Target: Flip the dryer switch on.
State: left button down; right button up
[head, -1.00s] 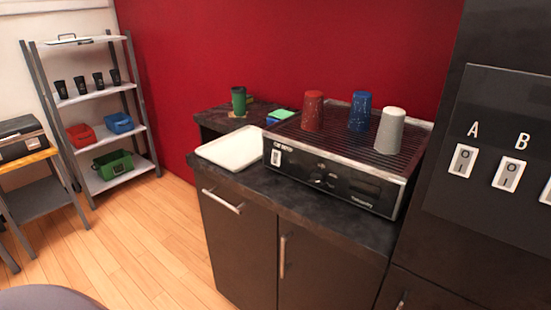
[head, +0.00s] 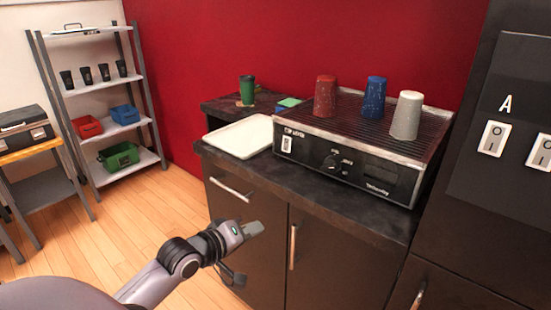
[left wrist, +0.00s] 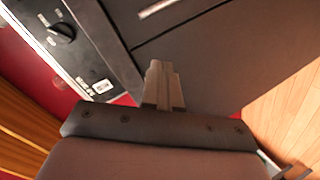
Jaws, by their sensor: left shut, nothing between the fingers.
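The dryer (head: 350,165) is a black and silver box on the dark counter, with a ribbed top. Its small white rocker switch (head: 287,144) is at the left end of the front panel; a round knob (head: 331,161) is to its right. My left gripper (head: 252,229) is shut and empty in front of the cabinet doors, below the counter edge and apart from the switch. In the left wrist view, the shut fingers (left wrist: 162,80) point up the picture, and the switch (left wrist: 103,86) shows to their left. My right gripper is out of view.
Red (head: 325,96), blue (head: 374,97) and grey (head: 407,115) cups stand upside down on the dryer. A white tray (head: 240,136) lies left of it. The counter edge (head: 330,201) runs between my gripper and the panel. A wall panel with switches (head: 507,140) is at right.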

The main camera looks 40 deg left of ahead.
aim_at(285, 150)
pick_arm(q)
jog(key=w+a+r+n+t, duration=0.1)
jog(key=a+r+n, duration=0.2)
jog(key=r, duration=0.3)
jog(key=w+a+r+n+t+b, duration=0.1)
jog(key=w+a+r+n, duration=0.1)
jog(key=r, duration=0.4)
jog(key=shift+w+a+r+n, duration=0.3)
jog(key=shift+a+r+n, duration=0.15)
jog(key=shift+n, duration=0.35)
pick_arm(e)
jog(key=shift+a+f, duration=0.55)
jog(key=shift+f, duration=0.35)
pick_arm(q)
jog(key=w, duration=0.4)
jog(key=w+f, duration=0.1)
jog(key=w, duration=0.4)
jog(key=w+d+f, duration=0.1)
jog(key=w, duration=0.3)
jog(key=shift+w+f+b, duration=0.2)
jog(key=shift+w+b, duration=0.15)
jog(key=shift+w, duration=0.05)
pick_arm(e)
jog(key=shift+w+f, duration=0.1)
